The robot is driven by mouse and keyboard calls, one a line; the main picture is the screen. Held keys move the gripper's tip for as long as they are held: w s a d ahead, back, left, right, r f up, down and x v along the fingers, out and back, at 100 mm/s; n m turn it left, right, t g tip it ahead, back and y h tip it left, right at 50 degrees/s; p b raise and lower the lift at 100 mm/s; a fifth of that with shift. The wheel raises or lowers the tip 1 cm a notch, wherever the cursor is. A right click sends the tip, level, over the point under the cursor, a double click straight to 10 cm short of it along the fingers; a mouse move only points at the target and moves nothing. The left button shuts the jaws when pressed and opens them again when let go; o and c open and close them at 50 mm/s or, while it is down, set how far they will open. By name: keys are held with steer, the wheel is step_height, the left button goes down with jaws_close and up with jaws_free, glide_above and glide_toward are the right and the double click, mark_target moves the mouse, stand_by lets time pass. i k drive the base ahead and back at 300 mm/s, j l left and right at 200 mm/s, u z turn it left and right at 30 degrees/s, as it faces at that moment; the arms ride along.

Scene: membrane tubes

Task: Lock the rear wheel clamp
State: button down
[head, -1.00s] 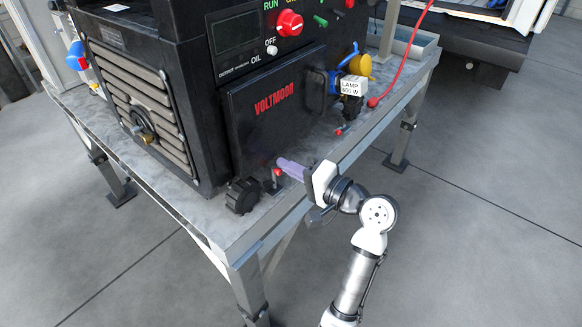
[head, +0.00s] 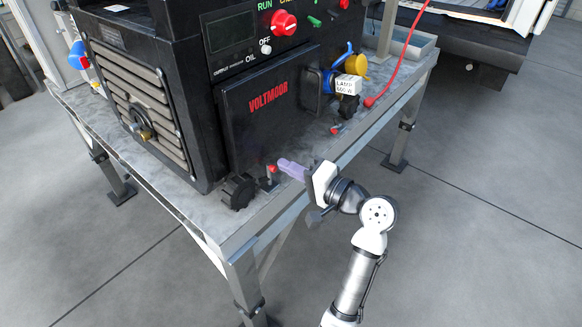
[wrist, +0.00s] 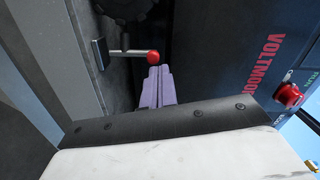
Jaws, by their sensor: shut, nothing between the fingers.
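A wheel clamp lever with a red ball knob (head: 271,168) stands on the bench beside the black wheel (head: 238,192) at the generator's near corner. In the wrist view the red knob (wrist: 153,57) sits at the end of a short grey bar, with a dark flat plate (wrist: 100,53) at the other end. My gripper (head: 281,163) has pale purple fingers pressed together and empty. Its tips are just right of the knob in the head view. In the wrist view the fingertips (wrist: 159,70) lie just below the knob; I cannot tell whether they touch.
The black VOLTMOOR generator (head: 268,110) stands over the bench (head: 215,220). Another red-tipped lever (head: 336,129) is farther along the bench edge. A red cable (head: 400,60) and a yellow-capped plug (head: 356,65) are nearby. The floor beside my arm is clear.

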mark_target(333, 130)
steer(key=k+l, duration=0.15)
steer(key=l, duration=0.2)
steer(key=k+l, duration=0.35)
steer(key=l, duration=0.3)
